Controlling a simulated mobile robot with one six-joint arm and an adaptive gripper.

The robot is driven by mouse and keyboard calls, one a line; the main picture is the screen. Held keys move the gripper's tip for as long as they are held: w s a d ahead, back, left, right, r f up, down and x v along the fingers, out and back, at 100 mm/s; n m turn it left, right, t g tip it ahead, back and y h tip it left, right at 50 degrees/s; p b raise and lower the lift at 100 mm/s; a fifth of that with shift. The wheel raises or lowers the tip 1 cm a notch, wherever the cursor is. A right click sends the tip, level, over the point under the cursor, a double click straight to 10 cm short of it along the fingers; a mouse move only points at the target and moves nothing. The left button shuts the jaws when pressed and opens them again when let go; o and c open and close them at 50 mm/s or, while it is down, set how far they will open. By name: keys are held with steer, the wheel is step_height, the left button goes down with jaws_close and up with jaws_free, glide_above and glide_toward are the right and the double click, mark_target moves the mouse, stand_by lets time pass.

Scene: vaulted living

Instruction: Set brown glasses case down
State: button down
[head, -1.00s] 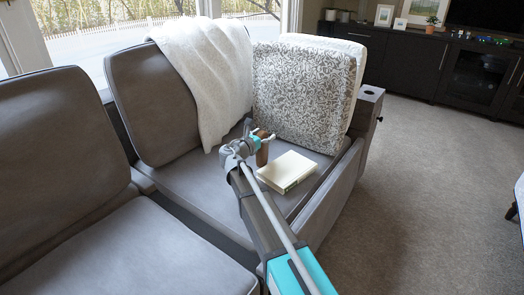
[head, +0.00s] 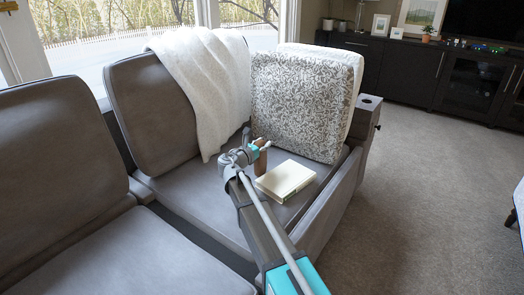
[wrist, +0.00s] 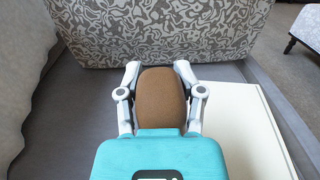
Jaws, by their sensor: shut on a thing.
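The brown glasses case (head: 261,160) is in my gripper (head: 258,148), which is low over the right sofa seat. In the wrist view the case (wrist: 161,98) stands between the two fingers of my gripper (wrist: 160,80), which are shut on its sides. Its long side points up in the head view. Its lower end is close to the seat (head: 205,190); I cannot tell whether it touches. My gripper's body hides part of the case in the wrist view.
A cream book (head: 286,180) lies on the seat just right of the case. A patterned cushion (head: 302,103) leans behind it. A white throw (head: 205,85) hangs over the backrest at left. The seat's front left part is clear.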

steer(key=shift+r, duration=0.25)
steer(key=shift+r+p, duration=0.75)
steer(key=shift+p, duration=0.2)
steer(key=s+d+r+p, duration=0.3)
steer(key=s+r+p, duration=0.8)
steer(key=s, duration=0.2)
steer(key=shift+s, duration=0.35)
